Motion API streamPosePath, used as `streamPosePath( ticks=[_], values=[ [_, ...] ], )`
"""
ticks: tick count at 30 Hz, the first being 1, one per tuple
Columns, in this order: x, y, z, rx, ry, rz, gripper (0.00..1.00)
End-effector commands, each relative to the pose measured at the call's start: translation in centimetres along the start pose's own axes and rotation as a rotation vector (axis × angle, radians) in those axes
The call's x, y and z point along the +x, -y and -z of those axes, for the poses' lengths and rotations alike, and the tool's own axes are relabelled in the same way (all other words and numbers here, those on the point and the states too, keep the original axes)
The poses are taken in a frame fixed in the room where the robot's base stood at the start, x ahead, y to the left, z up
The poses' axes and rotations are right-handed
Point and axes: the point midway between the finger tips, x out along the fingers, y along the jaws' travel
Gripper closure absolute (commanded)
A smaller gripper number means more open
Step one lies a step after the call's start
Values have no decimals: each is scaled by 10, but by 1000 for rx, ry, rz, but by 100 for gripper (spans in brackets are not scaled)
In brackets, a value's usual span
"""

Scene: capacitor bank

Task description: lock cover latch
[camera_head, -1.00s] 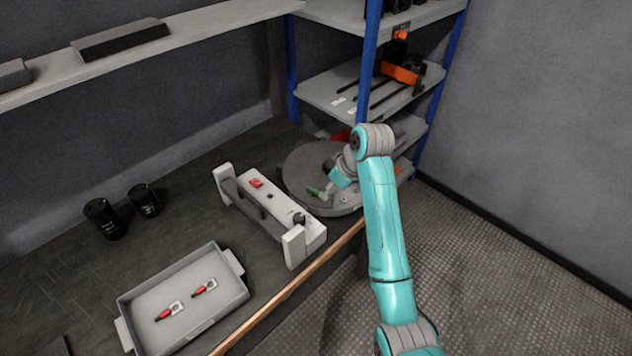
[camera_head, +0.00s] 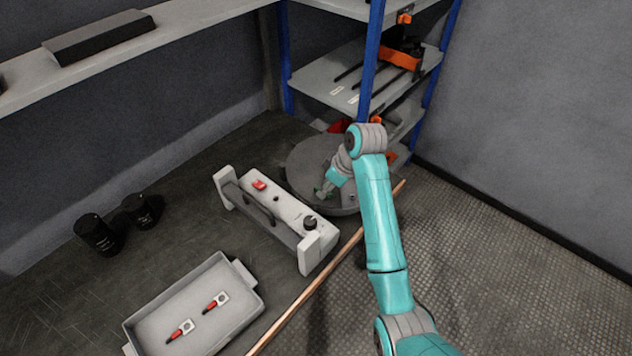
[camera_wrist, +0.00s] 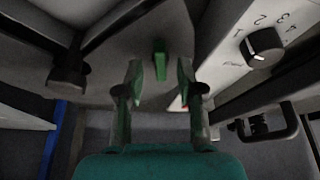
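A large round grey cover (camera_head: 308,160) lies on the bench below the shelf rack. A small green latch handle (camera_wrist: 160,60) stands up from the grey surface in the wrist view. My gripper (camera_wrist: 160,75) has its two green-tipped fingers apart, one to each side of the handle's line. The handle shows in the gap between the fingertips and slightly beyond; I see no contact. In the head view my gripper (camera_head: 325,188) is low over the cover's front part and hides most of the handle.
A white unit with a black knob (camera_head: 309,222) and a red switch (camera_head: 259,184) stands close left of the cover. A grey tray (camera_head: 150,322) holds two red-tipped parts. Black cylinders (camera_head: 98,234) stand on the bench. A blue rack post (camera_head: 371,60) rises behind.

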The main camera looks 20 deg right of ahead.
Motion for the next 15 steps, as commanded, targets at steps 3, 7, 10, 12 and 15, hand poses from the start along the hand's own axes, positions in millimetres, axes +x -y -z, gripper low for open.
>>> streamPosePath(
  ticks=[3,7,10,12,15],
  values=[
    [5,1,-6,0,0,0,62],
    [6,1,-8,-1,0,0,62],
    [6,1,-8,-1,0,0,62],
    [6,1,-8,-1,0,0,62],
    [6,1,-8,-1,0,0,82]
  ],
)
